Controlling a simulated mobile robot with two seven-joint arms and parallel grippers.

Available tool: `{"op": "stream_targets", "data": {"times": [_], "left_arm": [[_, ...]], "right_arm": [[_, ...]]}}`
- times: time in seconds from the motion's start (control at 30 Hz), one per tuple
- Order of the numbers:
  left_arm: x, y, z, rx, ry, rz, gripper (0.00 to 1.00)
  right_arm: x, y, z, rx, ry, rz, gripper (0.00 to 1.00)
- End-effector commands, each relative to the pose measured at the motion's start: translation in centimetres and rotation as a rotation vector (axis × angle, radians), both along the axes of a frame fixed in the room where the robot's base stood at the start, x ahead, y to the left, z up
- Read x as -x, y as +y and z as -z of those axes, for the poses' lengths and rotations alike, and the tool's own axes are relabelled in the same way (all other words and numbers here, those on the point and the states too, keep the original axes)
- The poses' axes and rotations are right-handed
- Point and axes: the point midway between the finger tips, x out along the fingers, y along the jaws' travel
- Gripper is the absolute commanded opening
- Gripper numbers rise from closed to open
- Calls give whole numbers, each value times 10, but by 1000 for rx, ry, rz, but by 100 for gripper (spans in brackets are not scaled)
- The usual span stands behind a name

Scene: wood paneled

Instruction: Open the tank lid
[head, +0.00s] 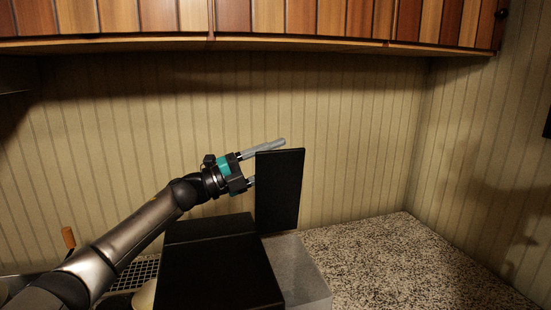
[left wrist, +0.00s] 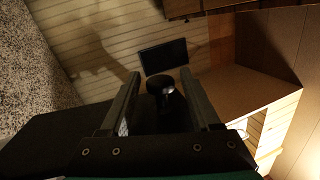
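The tank (head: 305,275) is a box with pale translucent walls on the speckled counter. Its black lid has a flat section (head: 220,270) and a flap (head: 280,190) standing nearly upright at the right side. My left gripper (head: 264,163) is at the left of the upright flap, with its fingers apart. The upper finger reaches above the flap's top edge; the lower fingertip is hidden behind the flap. I cannot tell whether they touch. The left wrist view shows the two fingers (left wrist: 160,95) spread, with a broad black surface (left wrist: 55,135) at lower left. My right gripper is not in view.
Wooden cabinets (head: 270,20) hang above. Bare granite counter (head: 370,255) lies right of the tank. A dark rack (head: 138,273) and a pale rounded object (head: 145,296) are at left. A dark panel (left wrist: 164,57) shows beyond the fingers in the wrist view.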

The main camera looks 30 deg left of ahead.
Motion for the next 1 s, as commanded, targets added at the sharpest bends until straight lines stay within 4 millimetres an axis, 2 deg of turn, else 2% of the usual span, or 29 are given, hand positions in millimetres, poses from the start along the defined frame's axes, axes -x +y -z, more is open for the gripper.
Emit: {"op": "stream_targets", "data": {"times": [0.3,0.47,1.0], "left_arm": [[1,0,0,0,0,0,69],[7,6,4,-1,1,0,69],[58,43,23,-2,2,0,69]], "right_arm": [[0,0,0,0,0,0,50],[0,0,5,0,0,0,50],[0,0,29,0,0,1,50]]}}
